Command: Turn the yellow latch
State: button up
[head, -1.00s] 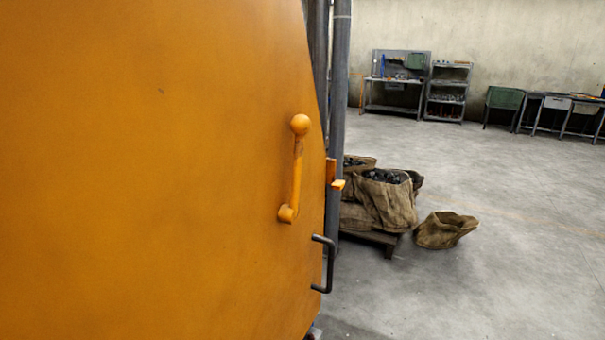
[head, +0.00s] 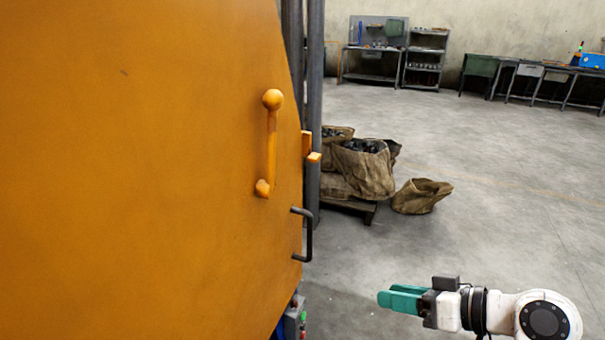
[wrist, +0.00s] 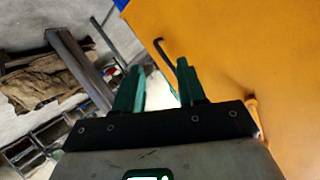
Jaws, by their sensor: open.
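The yellow latch (head: 270,143) is an upright lever with a ball at its top, mounted on the large orange-yellow door (head: 150,180) near its right edge. In the wrist view, a small part of what may be the latch (wrist: 252,108) shows at the right, mostly hidden behind my gripper. My gripper (head: 390,298) has green fingers and is at the lower right of the head view, below and to the right of the latch, apart from it. It is open and empty. The wrist view shows the two spread fingers (wrist: 160,85) pointing toward the dark handle.
A dark bar handle (head: 306,236) sticks out at the door's edge, below the latch; it also shows in the wrist view (wrist: 166,55). Sacks (head: 365,170) lie on a pallet behind. A dark vertical post (head: 314,70) stands beside the door. The floor at right is clear.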

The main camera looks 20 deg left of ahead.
jog(key=w+a+r+n+g+y, duration=0.1)
jog(key=a+r+n+g+y, duration=0.15)
jog(key=r, duration=0.65)
jog(key=w+a+r+n+g+y, duration=0.1)
jog(key=w+a+r+n, duration=0.2)
jog(key=r, duration=0.6)
jog(key=n+g+y, duration=0.2)
jog(key=n+g, duration=0.1)
send_near(270, 147)
notch_tip(270, 147, up, 4)
jog(key=w+d, duration=0.2)
jog(key=d, duration=0.1)
jog(key=s+a+p, duration=0.2)
jog(key=a+p, duration=0.1)
jog(key=a, duration=0.7)
jog(key=shift+a, duration=0.35)
jog(key=shift+f+h, duration=0.1)
jog(key=shift+h, duration=0.15)
grip_shut()
